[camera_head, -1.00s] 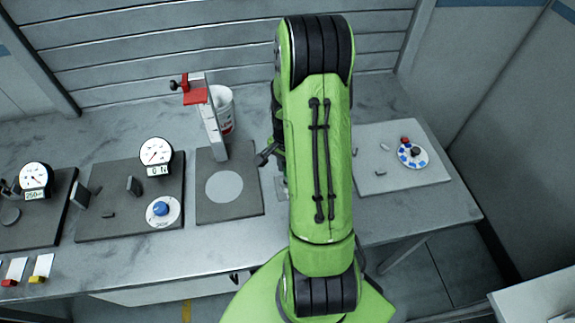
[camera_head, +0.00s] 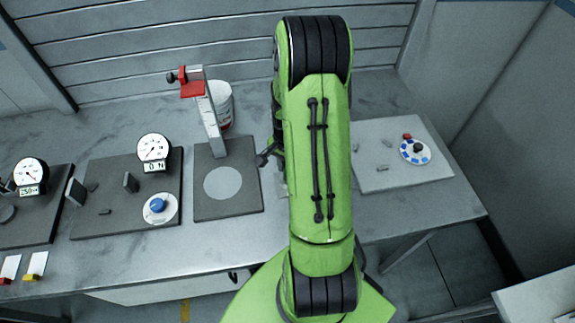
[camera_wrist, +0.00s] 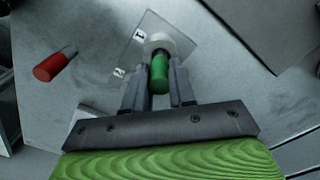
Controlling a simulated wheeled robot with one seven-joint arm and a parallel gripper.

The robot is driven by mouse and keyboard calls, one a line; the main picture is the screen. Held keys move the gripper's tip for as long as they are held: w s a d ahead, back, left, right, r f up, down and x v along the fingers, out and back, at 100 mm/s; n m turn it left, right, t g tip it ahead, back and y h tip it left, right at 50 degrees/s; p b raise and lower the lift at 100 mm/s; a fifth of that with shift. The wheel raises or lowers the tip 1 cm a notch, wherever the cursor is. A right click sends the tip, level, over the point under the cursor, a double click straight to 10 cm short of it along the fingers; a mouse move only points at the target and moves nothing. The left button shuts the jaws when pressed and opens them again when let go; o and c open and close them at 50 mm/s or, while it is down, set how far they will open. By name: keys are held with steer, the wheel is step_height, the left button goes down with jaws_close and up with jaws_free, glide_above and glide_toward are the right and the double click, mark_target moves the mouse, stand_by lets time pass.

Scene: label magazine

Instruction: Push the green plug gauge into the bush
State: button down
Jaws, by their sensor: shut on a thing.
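In the wrist view my gripper (camera_wrist: 159,84) is shut on the green plug gauge (camera_wrist: 159,70), with one finger on each side of it. The gauge's far end meets the pale round bush (camera_wrist: 170,42); I cannot tell how deep it sits in the bore, if at all. The bush is on a grey plate (camera_wrist: 128,56) marked 1 and 2.
A red cylinder with a grey end (camera_wrist: 54,65) is left of the plate. In the head view, a grey base (camera_head: 245,200) with an upright stand, a dial gauge (camera_head: 153,148) and a white cup (camera_head: 223,100) are left of my arm. A pale board (camera_head: 375,180) is right.

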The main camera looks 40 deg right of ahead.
steer(key=shift+f+b, duration=0.75)
steer(key=shift+f, duration=0.2)
steer(key=c, duration=0.9)
jaws_free()
steer(key=shift+o, duration=0.2)
step_height(320, 180, up, 16)
steer(key=p, duration=0.1)
steer(key=shift+p, duration=0.35)
steer(key=shift+f, duration=0.1)
